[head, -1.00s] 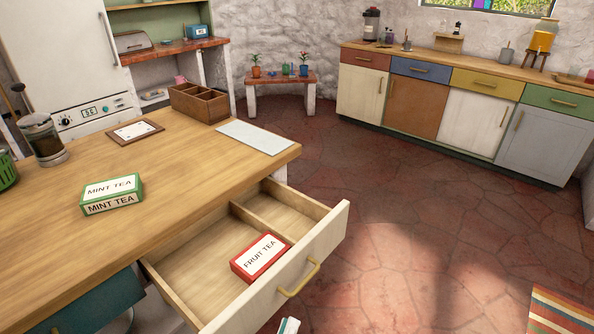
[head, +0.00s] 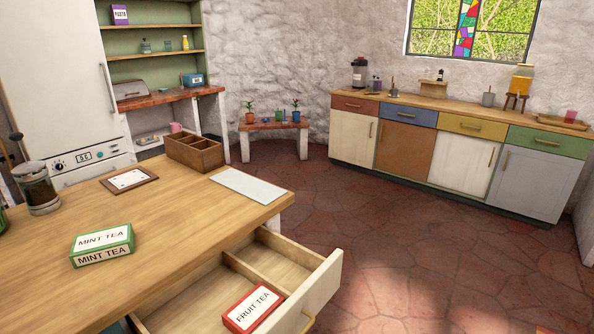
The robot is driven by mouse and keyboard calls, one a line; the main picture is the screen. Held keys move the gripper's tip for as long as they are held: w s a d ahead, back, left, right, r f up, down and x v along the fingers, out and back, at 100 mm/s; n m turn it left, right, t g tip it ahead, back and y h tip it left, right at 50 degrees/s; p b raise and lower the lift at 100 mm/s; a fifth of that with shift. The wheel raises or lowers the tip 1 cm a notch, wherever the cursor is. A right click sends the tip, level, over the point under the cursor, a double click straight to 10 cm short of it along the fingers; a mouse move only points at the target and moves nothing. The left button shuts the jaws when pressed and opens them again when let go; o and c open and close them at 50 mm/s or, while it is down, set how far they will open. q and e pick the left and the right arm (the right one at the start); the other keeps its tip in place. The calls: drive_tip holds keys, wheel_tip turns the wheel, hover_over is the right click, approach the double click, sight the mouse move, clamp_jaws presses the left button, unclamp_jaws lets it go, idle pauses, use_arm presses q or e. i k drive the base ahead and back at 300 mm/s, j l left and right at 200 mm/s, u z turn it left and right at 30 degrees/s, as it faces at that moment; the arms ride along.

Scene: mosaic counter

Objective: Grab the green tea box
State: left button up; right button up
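The green tea box (head: 102,244), labelled MINT TEA, lies flat on the wooden counter (head: 170,215) at the left of the head view. Its white label faces up and its front side also reads MINT TEA. Nothing touches it. A red FRUIT TEA box (head: 252,308) lies in the open drawer (head: 322,290) below the counter's right edge. Neither of my grippers is in view.
A French press (head: 38,188) stands at the counter's left. A framed card (head: 129,180), a wooden divided box (head: 194,153) and a pale mat (head: 249,185) lie toward the far side. The open drawer juts out over the floor. Tiled floor (head: 400,225) is clear.

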sight(104, 244)
drive_tip(key=u, duration=1.25)
drive_tip(key=k+j+z, duration=0.1)
drive_tip(key=j+z, duration=0.2)
